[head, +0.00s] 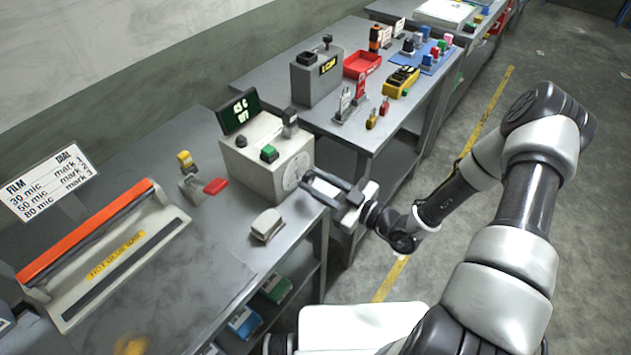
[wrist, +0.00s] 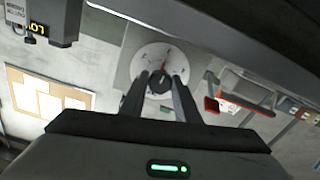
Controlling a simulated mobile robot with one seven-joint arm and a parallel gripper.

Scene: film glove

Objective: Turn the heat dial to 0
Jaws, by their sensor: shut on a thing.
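A beige control box (head: 247,170) stands on the near grey bench, with a dark display (head: 239,112) at its back. The heat dial (head: 293,174) is a round white scale face on the box's right side. In the wrist view the dial face (wrist: 147,60) has a dark knob (wrist: 160,82) at its middle and a small red mark near its top. My gripper (head: 308,182) reaches it from the right. In the wrist view its two fingers (wrist: 160,77) are shut on the knob and partly cover it and the scale. The scale's figures are too small to read.
A green button (head: 269,152) and other controls top the box. A pale rounded object (head: 267,224) lies in front of it. An orange-armed sealer (head: 100,235) and a film chart (head: 47,178) are at left. Another bench (head: 255,80) holds several items. Open floor (head: 390,270) lies right.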

